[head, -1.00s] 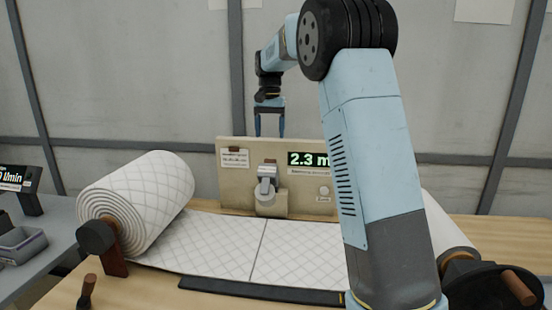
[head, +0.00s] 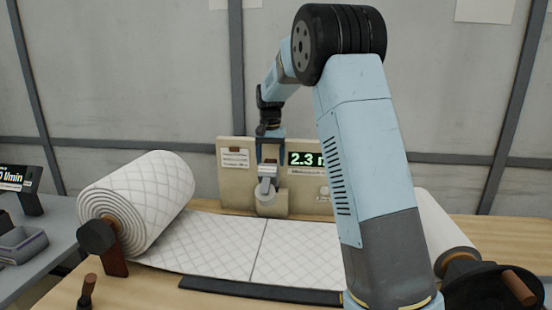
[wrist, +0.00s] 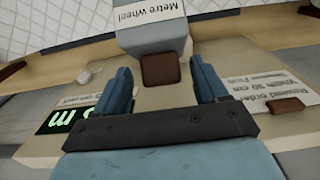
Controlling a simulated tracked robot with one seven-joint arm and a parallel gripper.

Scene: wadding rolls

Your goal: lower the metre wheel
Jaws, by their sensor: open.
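The metre wheel (head: 266,197) is a pale wheel on a grey arm in front of the beige panel (head: 235,190). In the wrist view its grey block (wrist: 152,38) carries the label "Metre wheel", with a brown tab (wrist: 160,70) at its end. My gripper (head: 270,158) points down just above the wheel's arm. It is open, and in the wrist view its fingers (wrist: 160,68) stand on either side of the brown tab with gaps; I see no contact. I cannot tell whether the wheel touches the wadding (head: 205,240).
The panel's green display (head: 303,158) reads 2.3 m, partly hidden by my arm. A large quilted roll (head: 145,200) stands left, and a white roll (head: 440,230) with a crank (head: 520,285) right. A dark bar (head: 250,290) lies along the front. A grey side table stands far left.

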